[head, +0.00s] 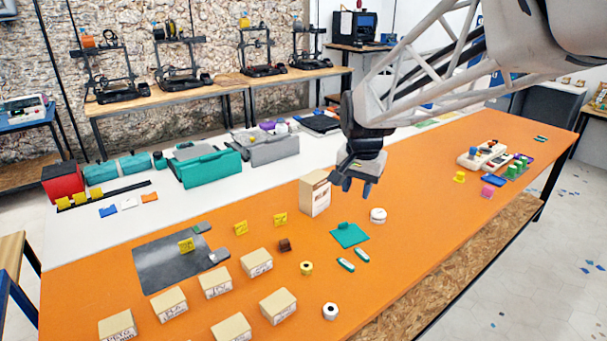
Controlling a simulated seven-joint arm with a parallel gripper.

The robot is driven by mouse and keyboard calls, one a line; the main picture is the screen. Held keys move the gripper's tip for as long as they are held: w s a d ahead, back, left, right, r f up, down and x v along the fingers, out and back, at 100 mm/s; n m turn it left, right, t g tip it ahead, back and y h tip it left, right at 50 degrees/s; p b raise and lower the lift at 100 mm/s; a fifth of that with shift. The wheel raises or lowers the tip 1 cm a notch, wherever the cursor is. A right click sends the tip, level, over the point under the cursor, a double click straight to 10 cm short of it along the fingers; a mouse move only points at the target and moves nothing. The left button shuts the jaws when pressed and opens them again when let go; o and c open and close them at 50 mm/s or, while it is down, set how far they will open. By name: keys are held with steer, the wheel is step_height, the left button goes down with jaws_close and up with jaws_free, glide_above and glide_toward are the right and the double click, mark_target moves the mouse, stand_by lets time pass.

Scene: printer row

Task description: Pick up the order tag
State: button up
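I cannot tell for certain which item is the order tag. Small yellow upright pieces with dark marks stand on the orange table: one (186,245) on the grey mat, one (240,227) right of the mat, and one (280,219) near the tall tan box. A flat teal piece (349,235) with a raised part lies in front of that box. My gripper (354,187) hangs above the table, fingers down, right of the tan box and above the teal piece. Its fingers look apart with nothing between them.
The tall tan box (315,193) stands left of my gripper, with a white round item (378,215) below it. Several labelled boxes (217,283) fill the front left. A grey mat (165,277) lies at left.

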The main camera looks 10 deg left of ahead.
steer(key=w+a+f, duration=0.3)
steer(key=w+a, duration=0.4)
steer(key=a, duration=0.1)
steer(key=m+g, duration=0.1)
steer(key=m, duration=0.3)
glide_above(240, 225)
steer(key=f, duration=2)
steer(key=shift+w+d+f, duration=0.15)
steer(key=shift+w+d, duration=0.1)
steer(key=shift+w, duration=0.05)
steer(key=shift+a+f, duration=0.35)
steer(key=shift+a, duration=0.05)
steer(key=shift+f, duration=1.25)
steer(key=shift+f, duration=0.1)
steer(key=shift+d+f, duration=0.1)
steer(key=shift+f, duration=2.45)
